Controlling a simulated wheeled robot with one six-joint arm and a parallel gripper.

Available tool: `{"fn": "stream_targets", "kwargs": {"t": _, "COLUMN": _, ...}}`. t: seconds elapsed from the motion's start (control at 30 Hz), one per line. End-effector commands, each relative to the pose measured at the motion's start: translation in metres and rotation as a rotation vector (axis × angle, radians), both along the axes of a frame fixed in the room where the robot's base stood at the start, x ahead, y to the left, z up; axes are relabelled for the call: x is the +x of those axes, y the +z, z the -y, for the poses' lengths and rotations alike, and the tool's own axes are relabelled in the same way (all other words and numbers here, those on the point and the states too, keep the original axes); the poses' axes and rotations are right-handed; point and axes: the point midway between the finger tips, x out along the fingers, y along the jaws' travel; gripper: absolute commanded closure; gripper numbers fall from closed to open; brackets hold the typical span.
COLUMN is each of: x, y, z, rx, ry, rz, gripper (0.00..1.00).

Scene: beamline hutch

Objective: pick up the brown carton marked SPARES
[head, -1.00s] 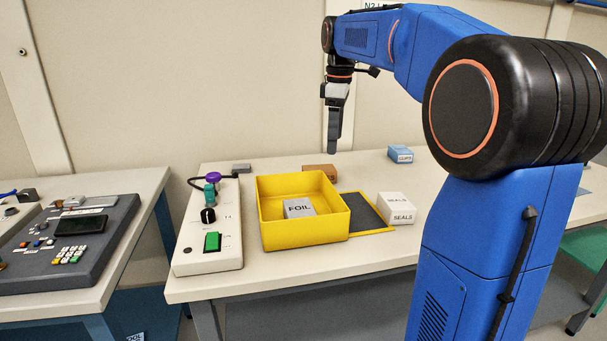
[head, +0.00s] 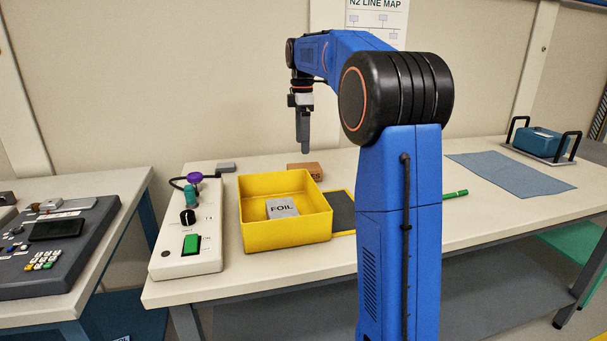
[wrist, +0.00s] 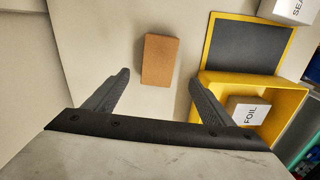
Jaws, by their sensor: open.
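A brown carton (head: 306,170) lies on the table just behind the yellow tray in the head view; no marking on it can be read. In the wrist view the brown carton (wrist: 158,60) lies beyond the fingertips, between their lines, with its plain top showing. My gripper (head: 303,145) hangs pointing down above the table, over the area of the carton. In the wrist view my gripper (wrist: 158,85) is open and empty, its two dark fingers apart. The carton is clear of both fingers.
The yellow tray (head: 290,236) holds a grey FOIL box (head: 282,208). A dark pad (head: 341,212) adjoins it. A white SEALS box (wrist: 290,8) stands past the pad. A control box (head: 187,251) with knobs stands left of the tray. A blue mat (head: 510,174) lies at right.

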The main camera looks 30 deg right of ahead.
Motion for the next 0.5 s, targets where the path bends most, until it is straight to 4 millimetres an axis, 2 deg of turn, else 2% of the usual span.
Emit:
{"fn": "stream_targets", "kwargs": {"t": 0.2, "x": 0.000, "y": -0.037, "z": 0.000, "rx": 0.000, "ry": -0.001, "rz": -0.001, "gripper": 0.23}}
{"fn": "stream_targets", "kwargs": {"t": 0.5, "x": 0.000, "y": -0.058, "z": 0.001, "rx": 0.000, "ry": -0.001, "rz": -0.001, "gripper": 0.23}}
